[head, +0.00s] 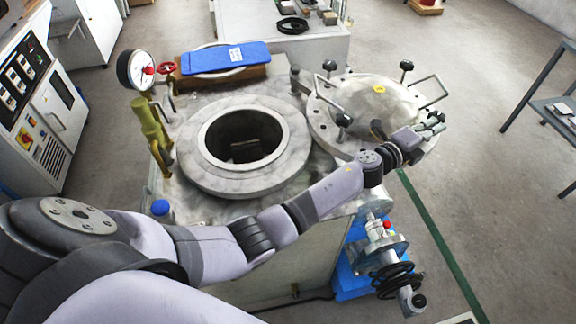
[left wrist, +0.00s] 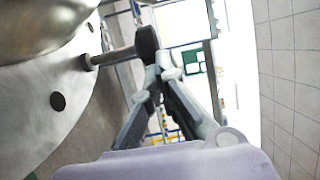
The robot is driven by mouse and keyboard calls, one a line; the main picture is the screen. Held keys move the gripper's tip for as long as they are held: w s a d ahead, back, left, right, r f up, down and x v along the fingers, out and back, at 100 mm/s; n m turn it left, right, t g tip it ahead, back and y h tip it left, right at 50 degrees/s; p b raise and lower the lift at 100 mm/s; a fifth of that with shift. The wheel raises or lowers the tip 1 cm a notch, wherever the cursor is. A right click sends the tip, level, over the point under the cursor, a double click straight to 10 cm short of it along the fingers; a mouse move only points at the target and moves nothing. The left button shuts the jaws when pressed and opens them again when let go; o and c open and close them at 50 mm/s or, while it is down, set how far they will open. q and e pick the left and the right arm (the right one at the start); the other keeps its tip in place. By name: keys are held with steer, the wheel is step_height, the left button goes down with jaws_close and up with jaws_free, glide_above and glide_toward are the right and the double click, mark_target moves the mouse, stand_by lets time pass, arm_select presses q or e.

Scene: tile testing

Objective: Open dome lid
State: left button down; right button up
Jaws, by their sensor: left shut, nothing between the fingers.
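The dome lid (head: 370,102) is a grey metal dome on a round flange, with black-knobbed bolts and bar handles. It lies to the right of the round vessel opening, whose wide grey rim (head: 205,170) is uncovered. My left gripper (head: 441,122) is at the lid's right edge, past the flange, shut and empty. In the left wrist view the fingers of the gripper (left wrist: 166,70) are together beside a dark knob (left wrist: 148,42) on a bolt of the lid. I cannot tell whether they touch it. My right gripper is not in view.
A blue case (head: 225,58) lies behind the opening. A pressure gauge (head: 136,70) with a red valve wheel stands at the left. The floor right of the lid is clear up to a table (head: 545,105).

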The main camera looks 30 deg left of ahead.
arm_select(q)
steer(key=shift+w+d+n+t+y+b, duration=0.15)
steer(key=shift+w+d+n+y+b, duration=0.1)
steer(key=shift+w, duration=0.35)
steer(key=shift+w+d+n+t+y+b, duration=0.1)
steer(key=shift+w+n+t+y+b, duration=0.1)
steer(key=shift+w, duration=0.35)
steer(key=shift+w+r+y, duration=0.1)
steer(key=shift+w+y, duration=0.25)
steer(key=shift+w, duration=0.15)
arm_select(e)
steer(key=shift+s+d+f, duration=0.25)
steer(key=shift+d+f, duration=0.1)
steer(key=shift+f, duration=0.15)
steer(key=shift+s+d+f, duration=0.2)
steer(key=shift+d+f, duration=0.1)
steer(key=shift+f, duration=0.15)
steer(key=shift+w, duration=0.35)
